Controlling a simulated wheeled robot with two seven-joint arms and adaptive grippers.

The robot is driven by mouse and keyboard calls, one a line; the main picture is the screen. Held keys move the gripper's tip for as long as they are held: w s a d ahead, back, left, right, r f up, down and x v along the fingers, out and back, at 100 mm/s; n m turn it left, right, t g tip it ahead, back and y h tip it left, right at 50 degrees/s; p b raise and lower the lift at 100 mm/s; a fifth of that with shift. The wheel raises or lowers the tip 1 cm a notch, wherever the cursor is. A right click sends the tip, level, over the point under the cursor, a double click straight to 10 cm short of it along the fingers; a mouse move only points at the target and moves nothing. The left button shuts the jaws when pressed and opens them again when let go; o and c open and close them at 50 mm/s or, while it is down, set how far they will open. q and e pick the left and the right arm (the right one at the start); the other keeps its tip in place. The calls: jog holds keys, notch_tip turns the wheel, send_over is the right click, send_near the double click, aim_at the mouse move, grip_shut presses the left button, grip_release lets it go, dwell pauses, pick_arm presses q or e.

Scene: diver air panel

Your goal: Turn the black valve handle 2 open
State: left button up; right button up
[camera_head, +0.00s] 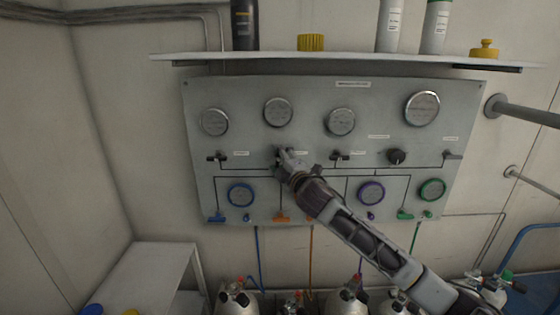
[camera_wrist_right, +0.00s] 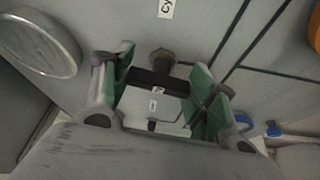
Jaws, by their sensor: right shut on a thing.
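My right gripper (camera_head: 284,157) is at the panel, at the second valve position from the left in the upper valve row. In the wrist view its green-padded fingers (camera_wrist_right: 162,78) are on either side of a black valve handle (camera_wrist_right: 152,77) and shut on it. The handle's hub (camera_wrist_right: 162,58) shows just beyond the bar. In the head view the gripper mostly hides this handle, so its angle is hard to tell there. My left gripper is not in view.
A shelf (camera_head: 345,58) with bottles juts out above. Gas cylinders (camera_head: 236,299) stand below.

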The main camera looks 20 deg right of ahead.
dwell(0.3)
jog(key=o, duration=1)
jog(key=shift+a, duration=0.1)
jog(key=shift+o, duration=0.2)
jog(key=shift+s, duration=0.1)
jog(key=s+d, duration=0.1)
jog(key=s, duration=1)
jog(key=shift+s+d+f, duration=0.2)
jog(key=shift+s+f, duration=0.15)
